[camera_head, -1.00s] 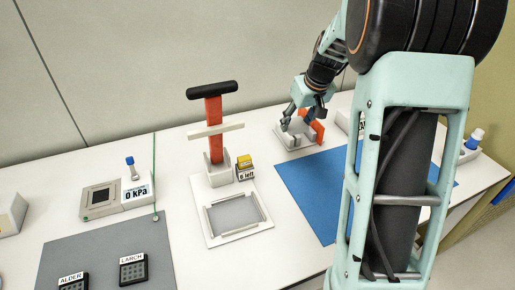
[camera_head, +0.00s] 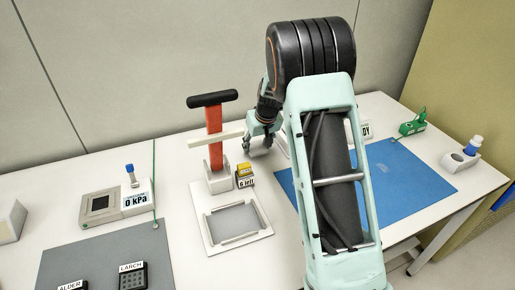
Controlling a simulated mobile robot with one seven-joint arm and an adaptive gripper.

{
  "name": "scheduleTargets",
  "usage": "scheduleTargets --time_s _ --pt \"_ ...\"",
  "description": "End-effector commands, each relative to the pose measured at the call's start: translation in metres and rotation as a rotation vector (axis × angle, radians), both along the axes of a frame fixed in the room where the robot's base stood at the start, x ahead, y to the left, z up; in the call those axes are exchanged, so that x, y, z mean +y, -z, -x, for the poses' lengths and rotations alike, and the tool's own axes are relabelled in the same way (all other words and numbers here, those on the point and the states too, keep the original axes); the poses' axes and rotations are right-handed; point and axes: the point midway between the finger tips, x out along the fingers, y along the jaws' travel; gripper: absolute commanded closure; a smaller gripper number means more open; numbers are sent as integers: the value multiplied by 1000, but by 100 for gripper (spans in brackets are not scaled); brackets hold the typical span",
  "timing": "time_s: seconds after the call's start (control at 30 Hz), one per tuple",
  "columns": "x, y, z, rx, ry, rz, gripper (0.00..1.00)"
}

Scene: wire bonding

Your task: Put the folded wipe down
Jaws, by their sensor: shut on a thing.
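My gripper (camera_head: 258,143) points down above the white bench, just right of the red post with the black handle and behind the small yellow box. It is shut on the folded wipe, which is too small and covered by the fingers to make out clearly. I cannot tell whether the wipe touches the bench.
The red press (camera_head: 214,135) with its pale crossbar stands close left of my gripper. A yellow-topped box (camera_head: 244,174) and a white frame (camera_head: 205,237) are in front. A blue mat (camera_head: 415,185) lies right, partly behind my arm. A green tool (camera_head: 413,124) stands at the back right.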

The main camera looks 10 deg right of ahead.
Motion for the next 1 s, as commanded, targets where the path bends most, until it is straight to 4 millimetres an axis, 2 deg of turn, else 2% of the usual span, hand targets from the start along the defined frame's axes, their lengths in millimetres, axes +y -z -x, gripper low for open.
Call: scheduleTargets --time_s 0.03,0.1,0.47,0.5,0.6,1.0 --pt "-1 9 1 2 1 -1 78" --pt "-1 13 0 0 1 0 78" --pt "0 18 0 -1 0 0 78" --pt "0 16 0 -1 0 0 48" --pt "0 16 0 -1 0 0 36" --pt "-1 10 0 -1 0 0 34"
